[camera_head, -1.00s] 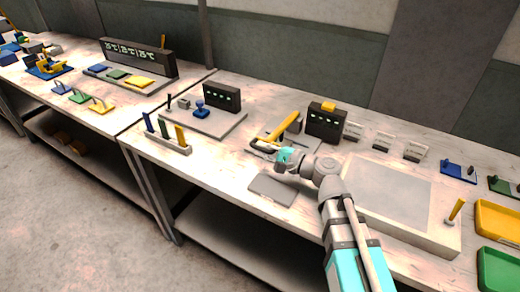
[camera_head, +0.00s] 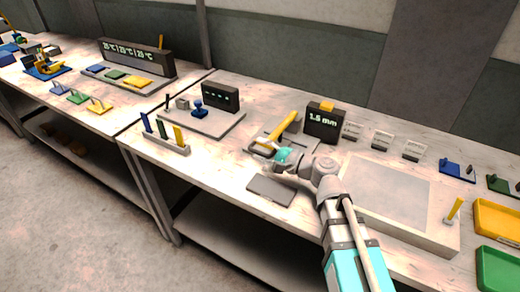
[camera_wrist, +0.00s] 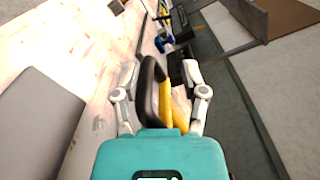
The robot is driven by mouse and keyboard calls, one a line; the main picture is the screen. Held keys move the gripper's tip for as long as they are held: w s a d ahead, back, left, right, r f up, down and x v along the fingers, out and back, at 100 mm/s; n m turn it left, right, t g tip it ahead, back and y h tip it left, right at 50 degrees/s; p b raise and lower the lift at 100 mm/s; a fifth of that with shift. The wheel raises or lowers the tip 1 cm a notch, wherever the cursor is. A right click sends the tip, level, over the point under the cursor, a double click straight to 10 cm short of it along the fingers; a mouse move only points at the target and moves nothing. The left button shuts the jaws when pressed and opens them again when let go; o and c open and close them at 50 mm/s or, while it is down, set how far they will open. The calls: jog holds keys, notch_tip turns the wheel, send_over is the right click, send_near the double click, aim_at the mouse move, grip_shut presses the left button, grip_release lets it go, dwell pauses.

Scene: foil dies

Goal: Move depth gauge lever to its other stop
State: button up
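The depth gauge has a dark display box (camera_head: 324,123) that reads "1.5 mm", with a yellow block on top. Its yellow lever (camera_head: 283,128) lies on a grey base left of the display, slanting up to the right. My gripper (camera_head: 268,152) is at the near left end of the lever. In the wrist view a dark bar (camera_wrist: 152,90) and a yellow part (camera_wrist: 174,100) of the gauge lie between the spread fingers of my gripper (camera_wrist: 162,70). The fingers look open; whether either touches the gauge is hard to tell.
A dark grey flat plate (camera_head: 271,190) lies at the bench front below my gripper. A large pale tray (camera_head: 448,240) stands to the right. A pegged stand (camera_head: 165,143) and a blue-knobbed fixture (camera_head: 200,110) stand to the left.

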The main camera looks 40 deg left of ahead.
jog(key=w+d, duration=0.1)
jog(key=d, duration=1)
jog(key=shift+w+d, duration=0.25)
jog(key=shift+d, duration=0.15)
jog(key=shift+r, duration=0.15)
